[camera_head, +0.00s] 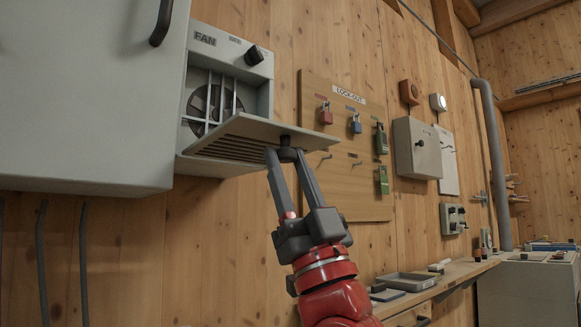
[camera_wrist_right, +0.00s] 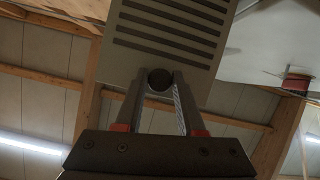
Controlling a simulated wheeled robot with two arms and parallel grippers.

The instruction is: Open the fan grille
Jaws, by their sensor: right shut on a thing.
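The fan box (camera_head: 262,97) is a grey unit labelled FAN on the wooden wall, with a dark knob at its top right. Its slatted grille (camera_head: 225,146) is tilted down and outward along the bottom, and the fan (camera_head: 212,106) shows behind upright bars. My right gripper (camera_head: 286,156) is shut on the dark grille knob (camera_head: 290,141) at the panel's outer right edge. In the right wrist view the round grille knob (camera_wrist_right: 159,80) sits between the fingertips, with the slotted grille (camera_wrist_right: 170,32) above. My left gripper is not in view.
A large grey cabinet (camera_head: 85,100) stands close at the left of the fan box. A lock-out board (camera_head: 345,190) with several padlocks hangs to the right. A workbench (camera_head: 440,280) with a tray (camera_head: 406,281) lies lower right.

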